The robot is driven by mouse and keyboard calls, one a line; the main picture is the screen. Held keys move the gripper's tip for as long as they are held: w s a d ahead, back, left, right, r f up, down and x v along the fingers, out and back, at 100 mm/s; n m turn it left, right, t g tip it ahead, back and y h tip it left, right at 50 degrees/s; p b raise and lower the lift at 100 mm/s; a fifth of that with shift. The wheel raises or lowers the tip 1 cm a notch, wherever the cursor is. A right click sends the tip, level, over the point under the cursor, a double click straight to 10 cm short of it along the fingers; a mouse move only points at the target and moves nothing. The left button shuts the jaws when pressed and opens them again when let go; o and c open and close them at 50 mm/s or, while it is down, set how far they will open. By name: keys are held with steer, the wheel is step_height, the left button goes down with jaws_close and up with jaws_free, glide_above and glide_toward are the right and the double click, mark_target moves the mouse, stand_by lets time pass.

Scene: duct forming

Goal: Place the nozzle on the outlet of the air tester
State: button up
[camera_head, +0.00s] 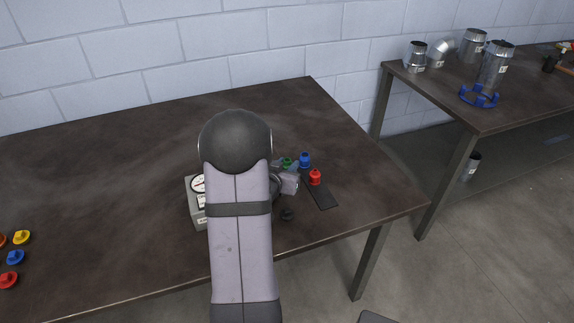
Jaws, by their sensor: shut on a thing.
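The air tester (198,217) is a pale box with a round gauge (198,184). It stands on the dark table, mostly hidden behind my arm, and its outlet cannot be made out. My gripper (290,183) is just right of my arm, partly hidden by it. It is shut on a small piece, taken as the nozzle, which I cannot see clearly. A green piece (287,162) shows right behind the gripper; I cannot tell whether they touch. A blue nozzle (305,160) and a red nozzle (315,177) stand upright at a dark strip (324,199).
A small black round piece (288,214) lies in front of the gripper. Several yellow, blue and red pieces (15,257) sit at the far left. A second table (475,105) at right holds metal ducts (494,68) and a blue ring stand (478,97). The left tabletop is mostly clear.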

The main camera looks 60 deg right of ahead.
steer(key=shift+f, duration=0.15)
steer(key=o, duration=0.7)
steer(key=shift+a+r, duration=0.1)
steer(key=shift+r, duration=0.15)
steer(key=b+v, duration=0.7)
steer(key=v, duration=0.4)
steer(key=shift+s+a, duration=0.1)
steer(key=shift+a, duration=0.15)
